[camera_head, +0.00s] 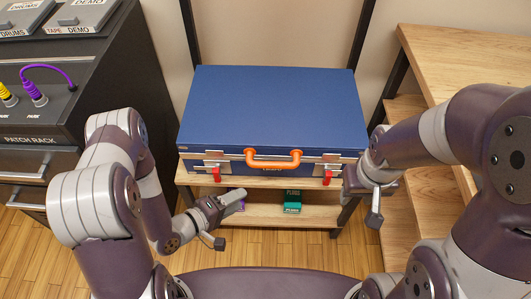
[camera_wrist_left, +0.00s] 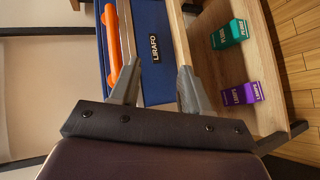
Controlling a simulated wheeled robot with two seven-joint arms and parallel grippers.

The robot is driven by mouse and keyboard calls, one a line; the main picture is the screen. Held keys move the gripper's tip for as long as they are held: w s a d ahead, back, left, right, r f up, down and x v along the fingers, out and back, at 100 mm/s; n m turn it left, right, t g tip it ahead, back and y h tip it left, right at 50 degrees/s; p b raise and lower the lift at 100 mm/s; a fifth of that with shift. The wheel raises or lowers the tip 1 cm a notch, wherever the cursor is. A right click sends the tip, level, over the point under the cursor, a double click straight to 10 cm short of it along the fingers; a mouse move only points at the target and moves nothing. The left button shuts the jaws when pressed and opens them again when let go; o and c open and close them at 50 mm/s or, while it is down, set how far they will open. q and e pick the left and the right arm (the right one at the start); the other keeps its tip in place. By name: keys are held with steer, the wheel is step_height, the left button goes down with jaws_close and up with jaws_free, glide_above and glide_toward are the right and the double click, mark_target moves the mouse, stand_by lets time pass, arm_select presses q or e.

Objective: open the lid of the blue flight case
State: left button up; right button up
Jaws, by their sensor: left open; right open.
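The blue flight case (camera_head: 275,105) sits on a wooden shelf unit in the head view, its lid down. An orange handle (camera_head: 272,160) is at the middle of its front, with a red-tabbed latch on the left (camera_head: 216,173) and another on the right (camera_head: 327,176). My left gripper (camera_head: 232,200) is open and empty, low in front of the case and below the handle. In the left wrist view, its fingers (camera_wrist_left: 157,92) are spread, with the case front (camera_wrist_left: 155,75) and orange handle (camera_wrist_left: 112,42) beyond. My right gripper (camera_head: 374,200) is open, right of the case, partly hidden by its wrist.
The lower shelf (camera_head: 262,213) holds a green box (camera_head: 292,201) and a purple box (camera_wrist_left: 242,94). A dark patch rack (camera_head: 100,75) stands left. A wooden table (camera_head: 470,50) and steps (camera_head: 405,225) stand right. The wall is close behind the case.

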arm_select(q)
steer(key=n+t+h, duration=0.1)
steer(key=n+t, duration=0.1)
glide_toward(268, 167)
steer(key=b+x, duration=0.2)
steer(key=x, duration=0.9)
steer(key=shift+w+d, duration=0.2)
steer(key=shift+w, duration=0.05)
arm_select(e)
steer(key=shift+s+d+f, duration=0.15)
steer(key=shift+f, duration=0.35)
steer(key=shift+s+d+f, duration=0.15)
steer(key=shift+f, duration=0.3)
arm_select(q)
steer(key=shift+n, duration=0.3)
jaws_close()
